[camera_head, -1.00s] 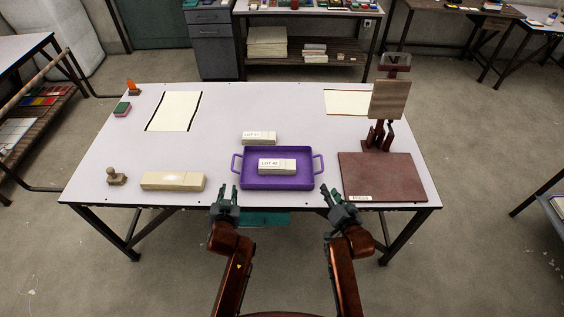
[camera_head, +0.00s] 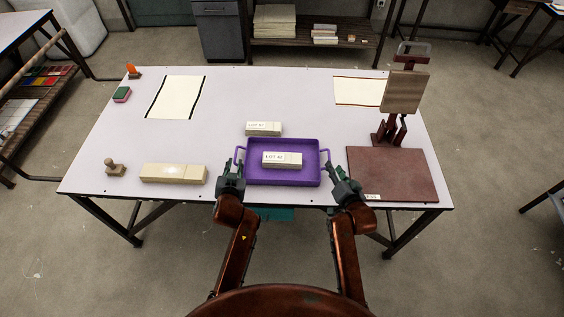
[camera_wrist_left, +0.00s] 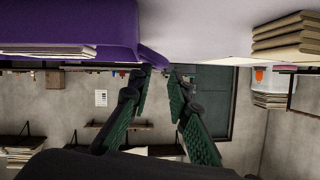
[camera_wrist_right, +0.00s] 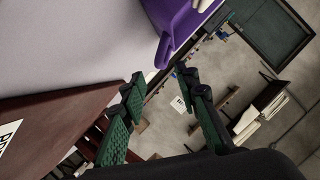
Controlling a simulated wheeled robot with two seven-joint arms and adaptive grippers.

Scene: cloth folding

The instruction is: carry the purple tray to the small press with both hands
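The purple tray (camera_head: 284,178) lies flat near the front edge of the table, with a handle on its left and right ends. A pale block labelled LOT (camera_head: 282,160) lies inside it. The small press (camera_head: 391,174) stands to the right, a reddish-brown base with an upright plate (camera_head: 404,92). My left gripper (camera_head: 231,165) is at the tray's left handle; in the left wrist view its fingers (camera_wrist_left: 158,75) are apart, with the handle (camera_wrist_left: 152,57) just beyond the tips. My right gripper (camera_head: 331,168) is at the right handle; in the right wrist view its fingers (camera_wrist_right: 163,80) are apart near the handle (camera_wrist_right: 163,52).
Another labelled block (camera_head: 263,129) lies just behind the tray. A long pale block (camera_head: 173,173) and a wooden stamp (camera_head: 114,167) lie to the left. Sheets (camera_head: 176,97) lie at the back. The table (camera_head: 275,97) is clear in the middle back.

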